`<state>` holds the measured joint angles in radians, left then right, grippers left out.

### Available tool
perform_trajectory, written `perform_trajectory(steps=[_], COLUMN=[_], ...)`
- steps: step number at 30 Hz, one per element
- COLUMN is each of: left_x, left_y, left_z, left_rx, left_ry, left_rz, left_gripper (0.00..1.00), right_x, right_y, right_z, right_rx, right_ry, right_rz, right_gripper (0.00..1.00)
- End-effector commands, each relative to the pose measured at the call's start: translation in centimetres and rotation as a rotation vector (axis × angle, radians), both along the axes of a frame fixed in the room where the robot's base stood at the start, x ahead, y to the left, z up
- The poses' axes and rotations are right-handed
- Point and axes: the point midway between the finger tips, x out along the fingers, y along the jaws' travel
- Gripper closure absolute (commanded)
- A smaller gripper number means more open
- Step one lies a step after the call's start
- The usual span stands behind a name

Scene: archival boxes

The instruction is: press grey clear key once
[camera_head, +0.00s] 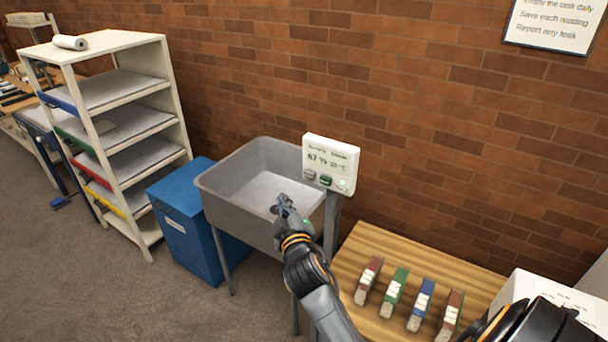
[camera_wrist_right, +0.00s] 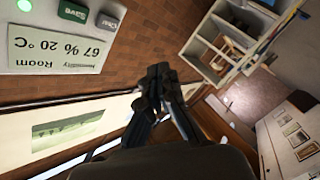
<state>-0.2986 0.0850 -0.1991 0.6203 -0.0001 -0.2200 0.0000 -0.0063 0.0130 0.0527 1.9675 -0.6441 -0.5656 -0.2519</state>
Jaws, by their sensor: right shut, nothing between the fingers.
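The grey clear key (camera_head: 309,174) is on the white display panel (camera_head: 343,151), left of the green save key (camera_head: 325,180). In the right wrist view the panel appears upside down, with the grey clear key (camera_wrist_right: 107,21) beside the green save key (camera_wrist_right: 73,11). My right gripper (camera_head: 281,204) is shut and empty, in front of the panel over the grey sink, below and left of the keys. Its fingers also show in the right wrist view (camera_wrist_right: 158,75), apart from the keys. My left gripper is not in view.
The grey sink (camera_head: 222,178) stands below the panel, with a blue bin (camera_head: 176,228) to its left. A wooden table (camera_head: 362,245) with several coloured binders is at right. A shelf rack (camera_head: 150,37) stands at left. A brick wall is behind.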

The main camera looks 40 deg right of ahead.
Motion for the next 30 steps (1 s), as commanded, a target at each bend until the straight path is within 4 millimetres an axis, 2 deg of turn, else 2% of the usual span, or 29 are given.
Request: perform_trajectory(steps=[8, 21, 30], left_x=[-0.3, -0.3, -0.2], left_y=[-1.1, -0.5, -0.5], left_z=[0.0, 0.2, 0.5], left_rx=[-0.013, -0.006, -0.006], left_ry=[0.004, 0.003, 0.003], left_rz=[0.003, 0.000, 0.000], left_gripper=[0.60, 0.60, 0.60], right_x=[0.2, 2.4, 3.3], right_y=[-0.5, -5.8, -7.9], right_z=[0.0, 0.0, -0.1], right_rx=[-0.002, -0.003, 0.001], right_ry=[0.000, 0.002, 0.001], right_rz=[0.001, 0.001, 0.001], right_gripper=[1.00, 1.00, 1.00])
